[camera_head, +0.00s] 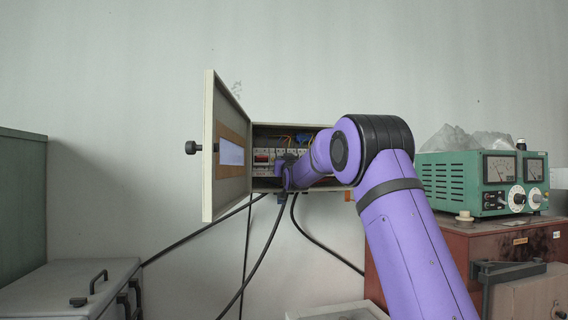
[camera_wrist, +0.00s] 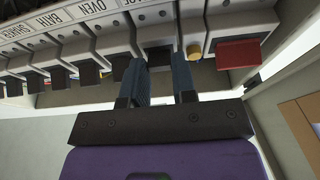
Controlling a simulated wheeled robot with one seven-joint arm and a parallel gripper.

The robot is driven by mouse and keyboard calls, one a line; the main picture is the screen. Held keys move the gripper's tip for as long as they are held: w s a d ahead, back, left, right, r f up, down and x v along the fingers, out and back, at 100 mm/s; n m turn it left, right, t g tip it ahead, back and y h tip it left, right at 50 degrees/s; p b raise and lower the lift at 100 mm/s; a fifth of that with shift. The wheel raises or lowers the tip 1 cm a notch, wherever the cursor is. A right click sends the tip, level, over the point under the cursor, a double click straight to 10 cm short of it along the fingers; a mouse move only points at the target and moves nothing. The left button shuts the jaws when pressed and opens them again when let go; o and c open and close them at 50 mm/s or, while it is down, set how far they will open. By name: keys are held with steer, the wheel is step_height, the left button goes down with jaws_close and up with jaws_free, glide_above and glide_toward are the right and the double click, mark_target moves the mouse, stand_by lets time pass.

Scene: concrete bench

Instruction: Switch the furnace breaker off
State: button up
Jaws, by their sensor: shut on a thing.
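The breaker box (camera_head: 322,131) is on the wall with its door open, and a row of breakers shows inside. In the wrist view, the furnace breaker (camera_wrist: 153,33) is a pale block with a dark toggle; its label is cut off so that only the last letters show. My gripper (camera_wrist: 161,65) has one dark finger on each side of that toggle and is shut on it. The fingers hide much of the toggle, so its position is hard to tell. In the head view, my gripper (camera_head: 287,178) is at the lower front of the box.
The open door (camera_head: 229,190) stands out left of my gripper. Black cables (camera_head: 262,262) hang below. A green meter unit (camera_head: 449,182) stands on a cabinet at right.

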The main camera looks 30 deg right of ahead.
stand_by(0.4)
steer(key=o, duration=0.6)
steer(key=shift+o, duration=0.2)
steer(key=shift+r, duration=0.1)
steer(key=s+a+r, duration=0.2)
steer(key=s, duration=0.5)
steer(key=s+a+r, duration=0.2)
steer(key=s, duration=0.6)
steer(key=shift+s+a+r, duration=0.15)
steer(key=shift+s+r, duration=0.05)
steer(key=shift+r, duration=0.15)
